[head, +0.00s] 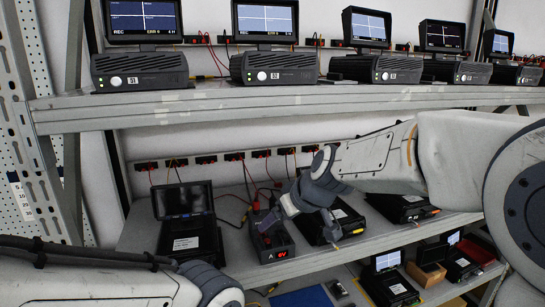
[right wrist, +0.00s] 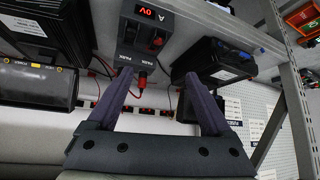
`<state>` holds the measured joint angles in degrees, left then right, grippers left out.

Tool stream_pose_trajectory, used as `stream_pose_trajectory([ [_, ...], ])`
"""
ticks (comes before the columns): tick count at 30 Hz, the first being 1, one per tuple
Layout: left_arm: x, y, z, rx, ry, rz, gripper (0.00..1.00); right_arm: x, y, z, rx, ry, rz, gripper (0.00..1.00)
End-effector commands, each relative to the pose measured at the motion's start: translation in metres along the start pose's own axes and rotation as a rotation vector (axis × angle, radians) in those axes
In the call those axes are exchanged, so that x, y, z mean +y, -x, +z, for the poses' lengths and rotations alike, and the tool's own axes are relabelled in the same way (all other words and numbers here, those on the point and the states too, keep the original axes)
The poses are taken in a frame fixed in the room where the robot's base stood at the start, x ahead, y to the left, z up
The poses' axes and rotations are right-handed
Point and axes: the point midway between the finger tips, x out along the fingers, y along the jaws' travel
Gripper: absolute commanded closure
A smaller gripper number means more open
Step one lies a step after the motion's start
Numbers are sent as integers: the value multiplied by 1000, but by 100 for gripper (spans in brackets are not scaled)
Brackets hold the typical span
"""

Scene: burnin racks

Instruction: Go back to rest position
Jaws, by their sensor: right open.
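My right gripper (head: 299,230) is open over the middle shelf, its arm reaching in from the right. Its two fingers also show, spread apart and with nothing between the tips, in the right wrist view (right wrist: 158,76). In the head view its left finger overlaps a small dark supply box (head: 277,248) marked A with a red display. In the right wrist view this box (right wrist: 147,32) is just beyond the fingertips; I cannot tell whether they touch. Part of my left arm shows at the lower left, but its gripper is out of view.
Black units with screens stand on the middle shelf (head: 238,262) beside the box, including an opened one (head: 190,240) at left. Recorders with lit monitors (head: 145,68) line the upper shelf (head: 290,103). Red and black cables run along the back wall. A lower shelf holds more units.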

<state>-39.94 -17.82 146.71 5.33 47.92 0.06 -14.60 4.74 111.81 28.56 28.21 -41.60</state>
Motion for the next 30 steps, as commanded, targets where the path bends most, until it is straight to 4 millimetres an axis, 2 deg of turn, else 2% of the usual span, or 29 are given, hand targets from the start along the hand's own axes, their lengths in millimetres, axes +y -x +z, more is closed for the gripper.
stream_pose_trajectory([
  [8,0,0,0,0,0,0,16,18,-5,48,-85,-98,48,16],
  [11,0,0,0,0,0,0,16,25,-6,72,-127,-145,71,16],
  [21,0,0,0,0,0,0,16,43,0,169,-279,-327,165,16],
  [30,0,0,0,0,0,0,16,45,14,251,-398,-480,243,16],
])
